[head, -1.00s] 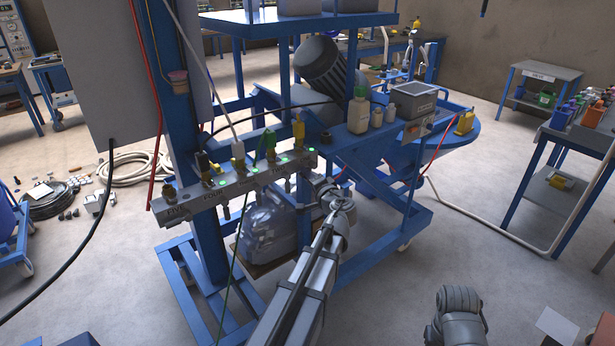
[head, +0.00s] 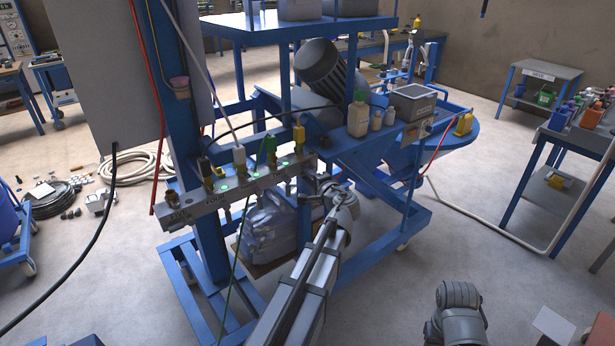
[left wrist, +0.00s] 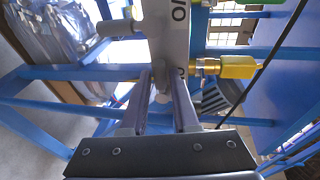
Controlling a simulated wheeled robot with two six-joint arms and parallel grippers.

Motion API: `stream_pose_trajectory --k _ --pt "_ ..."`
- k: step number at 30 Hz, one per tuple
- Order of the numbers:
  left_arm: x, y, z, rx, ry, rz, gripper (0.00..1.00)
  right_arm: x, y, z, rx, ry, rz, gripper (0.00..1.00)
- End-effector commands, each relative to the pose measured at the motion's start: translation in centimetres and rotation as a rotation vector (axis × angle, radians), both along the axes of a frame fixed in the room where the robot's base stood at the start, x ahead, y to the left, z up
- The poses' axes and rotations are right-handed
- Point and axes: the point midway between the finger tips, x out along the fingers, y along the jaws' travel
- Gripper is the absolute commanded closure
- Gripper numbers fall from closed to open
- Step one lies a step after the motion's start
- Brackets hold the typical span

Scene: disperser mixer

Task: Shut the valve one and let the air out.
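A grey valve bar (head: 238,192) runs across the blue frame in the head view, carrying several brass valves with coloured plugs. The plug at its right end is yellow (head: 299,134); a yellow plug (left wrist: 238,66) on a brass fitting also shows in the left wrist view. The labels on the bar are too small to read surely. My left gripper (head: 326,186) is just below and right of the bar's right end. In the left wrist view its fingers (left wrist: 162,85) are apart, either side of a grey part at the bar's end; contact is unclear.
A blue shelf holds a bottle (head: 358,118) and a grey box (head: 412,102) right of the bar. A green cord hangs before the frame.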

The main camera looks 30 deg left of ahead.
Motion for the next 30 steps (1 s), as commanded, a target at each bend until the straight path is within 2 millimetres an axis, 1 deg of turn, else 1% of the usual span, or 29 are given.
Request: stream_pose_trajectory --k 1,5,14,17,24,27,30 --pt "0.0 0.0 0.0 0.000 0.000 0.000 0.65 0.0 0.0 0.0 0.000 0.000 0.000 0.50" --pt "0.0 0.0 0.0 -0.001 -0.001 0.000 0.50 0.0 0.0 0.0 0.000 0.000 0.000 0.50" --pt "-0.2 -0.2 0.1 -0.002 -0.001 -0.001 0.49 0.0 0.0 0.1 0.000 0.000 0.000 0.50" --pt "-0.8 -1.1 0.4 -0.001 0.000 -0.001 0.49 0.0 0.0 0.4 0.000 0.000 0.000 0.50" --pt "-3.0 -4.4 1.1 -0.002 -0.001 -0.003 0.49 0.0 0.0 1.2 0.000 0.000 0.000 0.50" --pt "-3.6 -5.4 1.3 -0.002 -0.001 -0.002 0.49 0.0 0.0 1.4 0.000 0.000 0.000 0.50" --pt "-4.1 -6.1 1.5 -0.002 -0.001 -0.001 0.49 0.0 0.0 1.5 0.000 0.000 0.000 0.50"
